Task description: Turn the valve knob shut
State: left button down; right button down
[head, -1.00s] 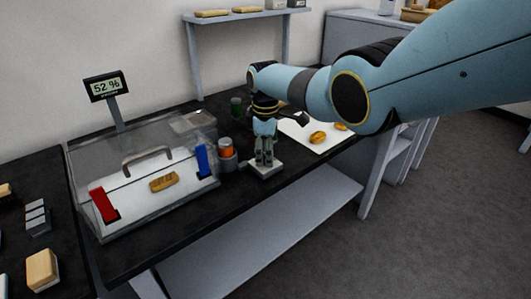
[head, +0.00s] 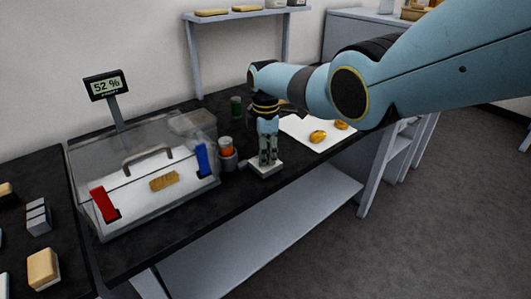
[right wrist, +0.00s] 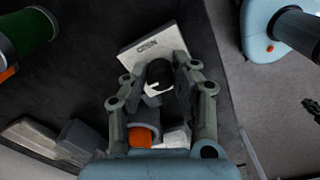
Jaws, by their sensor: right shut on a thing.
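The valve's pale base block (head: 265,170) stands on the dark bench right of the clear case. My right gripper (head: 267,161) points straight down over it, and its fingers hide the knob in the head view. In the right wrist view, the dark round knob (right wrist: 157,73) with a white mark sits between the two fingers of the right gripper (right wrist: 160,72), which is shut on it. The base (right wrist: 150,48) shows beyond the knob with small lettering that I cannot read surely. My left gripper is not in view.
A clear case (head: 150,208) with a handle, a red clip (head: 104,204) and a blue clip (head: 202,160) stands left. An orange-topped cylinder (head: 225,146) is close beside my gripper. A green jar (head: 236,107) stands behind. A white sheet (head: 305,141) with gilt pieces lies right.

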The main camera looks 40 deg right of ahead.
jog(key=c, duration=1)
grip_release()
jog(key=shift+c, duration=0.2)
jog(key=shift+r, duration=0.1)
notch_tip(320, 180, up, 12)
jog(key=shift+f, duration=0.2)
